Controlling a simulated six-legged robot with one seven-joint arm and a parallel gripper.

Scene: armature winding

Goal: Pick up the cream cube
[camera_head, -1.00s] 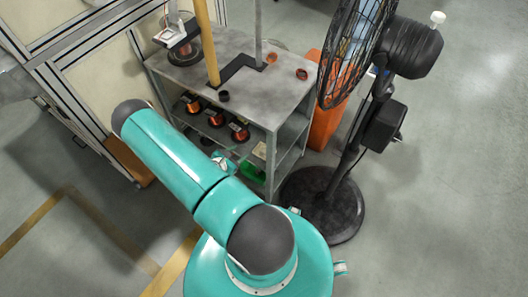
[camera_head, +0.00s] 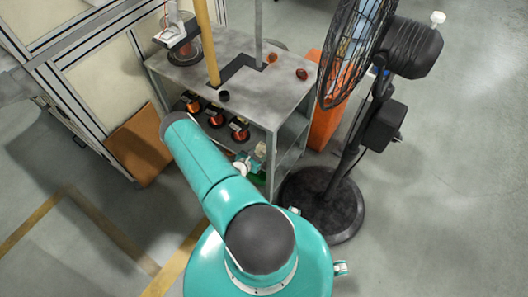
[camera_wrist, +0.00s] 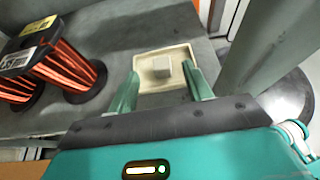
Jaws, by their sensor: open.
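The cream cube (camera_wrist: 162,68) shows in the wrist view, resting in a shallow cream square tray (camera_wrist: 148,86) on a grey shelf (camera_wrist: 120,115). My gripper (camera_wrist: 160,72) is open, with one teal finger on each side of the cube in the picture. Whether the fingertips are level with the cube or short of it I cannot tell. In the head view my arm reaches to the right end of the shelf unit, and the cube cannot be made out there.
Copper-wound spools (camera_wrist: 68,68) stand on the shelf left of the tray. A grey upright (camera_wrist: 262,45) rises close on the right. In the head view the bench top (camera_head: 245,95) overhangs the shelf, and a black floor fan (camera_head: 322,205) stands right of it.

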